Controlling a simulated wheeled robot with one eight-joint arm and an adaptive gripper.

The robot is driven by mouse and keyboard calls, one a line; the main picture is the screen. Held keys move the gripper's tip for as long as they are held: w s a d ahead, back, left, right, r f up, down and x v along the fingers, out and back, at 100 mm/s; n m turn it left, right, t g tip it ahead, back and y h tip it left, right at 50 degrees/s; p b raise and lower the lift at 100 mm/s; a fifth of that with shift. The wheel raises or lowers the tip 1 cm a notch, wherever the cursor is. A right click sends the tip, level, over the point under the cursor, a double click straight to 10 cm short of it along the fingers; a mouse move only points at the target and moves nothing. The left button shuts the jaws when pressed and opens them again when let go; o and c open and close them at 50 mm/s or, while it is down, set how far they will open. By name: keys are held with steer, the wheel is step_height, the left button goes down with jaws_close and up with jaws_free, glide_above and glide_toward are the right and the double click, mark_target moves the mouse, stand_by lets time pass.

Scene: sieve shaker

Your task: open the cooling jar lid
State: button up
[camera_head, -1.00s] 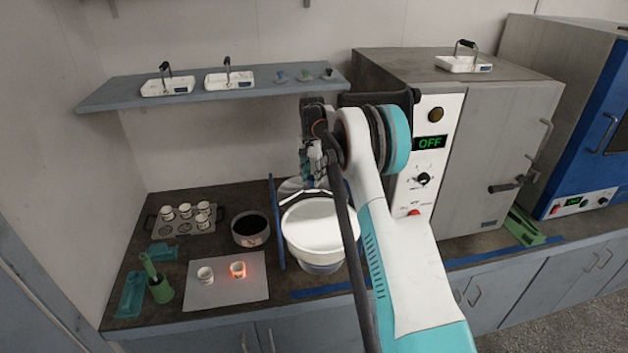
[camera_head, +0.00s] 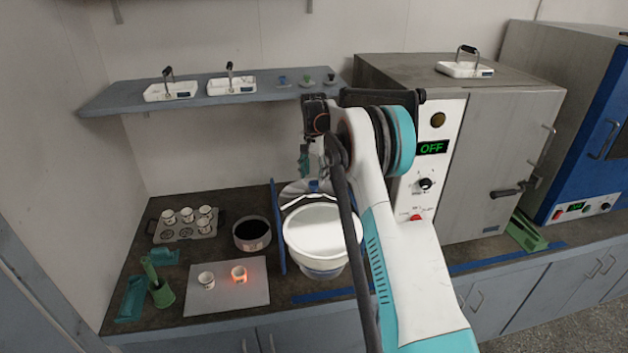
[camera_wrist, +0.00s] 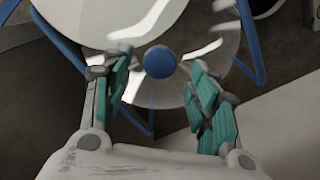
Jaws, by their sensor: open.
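The cooling jar (camera_head: 322,262) is a wide, round vessel with a white inside, at the middle of the counter in the head view. Its pale inner disc (camera_wrist: 95,15) shows at the top of the wrist view. A clear round lid (camera_wrist: 150,92) with a blue knob (camera_wrist: 160,62) lies beside the jar, overlapping its edge in the wrist view. In the head view the knob (camera_head: 313,186) is just behind the jar. My gripper (camera_wrist: 162,72) is open, its teal fingers on either side of the knob with gaps visible. Contact is not visible.
Blue bars (camera_head: 277,226) stand close beside the jar and lid. A dark-filled pot (camera_head: 252,233) and a plate (camera_head: 228,292) with a glowing cup (camera_head: 239,273) are to the left. The wall shelf (camera_head: 265,92) is above; a grey oven (camera_head: 490,140) is to the right.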

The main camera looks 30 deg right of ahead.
mark_target(314, 183)
step_height(314, 183, up, 9)
stand_by(0.3)
